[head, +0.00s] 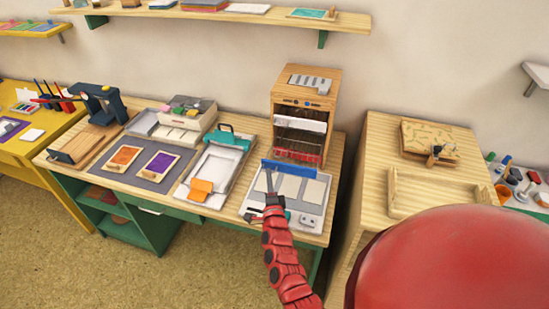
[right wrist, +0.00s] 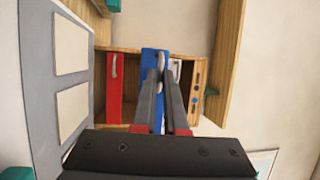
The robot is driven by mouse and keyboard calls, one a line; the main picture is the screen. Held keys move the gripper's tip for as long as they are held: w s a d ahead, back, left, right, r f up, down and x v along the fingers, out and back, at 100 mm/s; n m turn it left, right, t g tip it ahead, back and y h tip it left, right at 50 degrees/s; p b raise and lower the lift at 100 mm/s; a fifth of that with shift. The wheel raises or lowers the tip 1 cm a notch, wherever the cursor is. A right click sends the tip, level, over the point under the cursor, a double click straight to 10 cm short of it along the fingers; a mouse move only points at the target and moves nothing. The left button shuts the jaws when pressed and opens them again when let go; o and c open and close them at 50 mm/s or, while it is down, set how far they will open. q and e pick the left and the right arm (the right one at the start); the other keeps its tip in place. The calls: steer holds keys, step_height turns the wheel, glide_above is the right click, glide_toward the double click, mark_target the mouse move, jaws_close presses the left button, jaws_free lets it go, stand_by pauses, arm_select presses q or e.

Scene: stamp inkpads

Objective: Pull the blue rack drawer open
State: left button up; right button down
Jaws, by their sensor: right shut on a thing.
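The blue drawer (head: 295,171) stands out from the wooden rack (head: 335,100), its front well forward of the white drawer (head: 300,122) above and the red drawer (head: 297,155) below. My right gripper (head: 269,180) is at the left end of the blue front. In the right wrist view, my right gripper (right wrist: 166,85) is shut on the metal handle of the blue drawer (right wrist: 148,57), between the red drawer (right wrist: 115,95) and the white drawer (right wrist: 187,80). The fingers hide part of the handle. My left gripper is not in view.
A grey board with pale cards (head: 313,217) lies under and in front of the blue drawer; it also shows in the right wrist view (right wrist: 43,60). A white tray with a teal part (head: 222,150) stands to the left. A wooden table (head: 375,150) is on the right.

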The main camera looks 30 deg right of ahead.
steer(key=shift+s+a+f, duration=0.1)
steer(key=shift+s+a, duration=1.15)
steer(key=shift+a, duration=0.15)
steer(key=c, duration=1)
jaws_free()
steer(key=shift+o, duration=0.2)
steer(key=b+v, duration=0.5)
steer(key=v, duration=1.2)
steer(key=shift+s+f, duration=0.1)
steer(key=shift+s, duration=0.05)
